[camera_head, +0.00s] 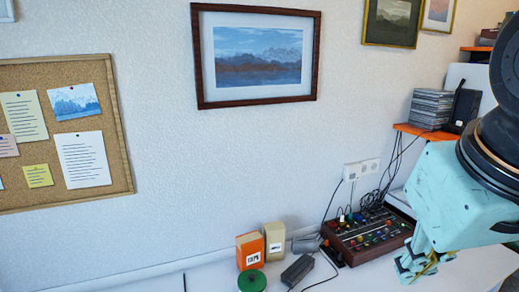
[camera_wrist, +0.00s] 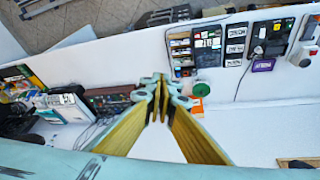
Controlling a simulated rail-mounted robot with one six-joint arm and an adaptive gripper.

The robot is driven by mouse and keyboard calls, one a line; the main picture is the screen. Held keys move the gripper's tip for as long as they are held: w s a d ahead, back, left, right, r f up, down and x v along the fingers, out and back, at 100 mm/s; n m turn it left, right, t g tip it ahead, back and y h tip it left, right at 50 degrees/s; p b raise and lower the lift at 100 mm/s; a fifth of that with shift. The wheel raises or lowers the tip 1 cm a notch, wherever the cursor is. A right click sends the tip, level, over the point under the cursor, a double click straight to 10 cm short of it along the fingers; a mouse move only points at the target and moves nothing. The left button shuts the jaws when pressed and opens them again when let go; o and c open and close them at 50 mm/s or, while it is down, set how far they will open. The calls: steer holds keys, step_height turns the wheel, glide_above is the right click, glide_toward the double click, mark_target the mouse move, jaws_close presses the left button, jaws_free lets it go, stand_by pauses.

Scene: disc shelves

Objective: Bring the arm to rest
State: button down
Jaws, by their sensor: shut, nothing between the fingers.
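My gripper (camera_head: 416,268) shows at the lower right of the head view, on the end of my pale teal arm, in front of the white table and close to the mixer in the picture. In the wrist view my gripper (camera_wrist: 160,84) points away from the camera, with its two yellow-sided fingers meeting at the tips. It is shut and nothing is between the fingers. I cannot tell how far above the table it is.
A mixer (camera_head: 366,234), an orange box (camera_head: 250,251), a beige box (camera_head: 274,240) and a green disc (camera_head: 252,281) are on the white table. An orange shelf (camera_head: 426,133) holds a stack of discs (camera_head: 430,108) at right. A corkboard (camera_head: 62,132) hangs at left.

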steer(key=s+a, duration=0.2)
steer(key=s, duration=0.5)
steer(key=shift+a+f+g+y, duration=0.15)
steer(key=shift+f+g+y, duration=0.05)
steer(key=shift+g+y, duration=0.1)
stand_by(1.1)
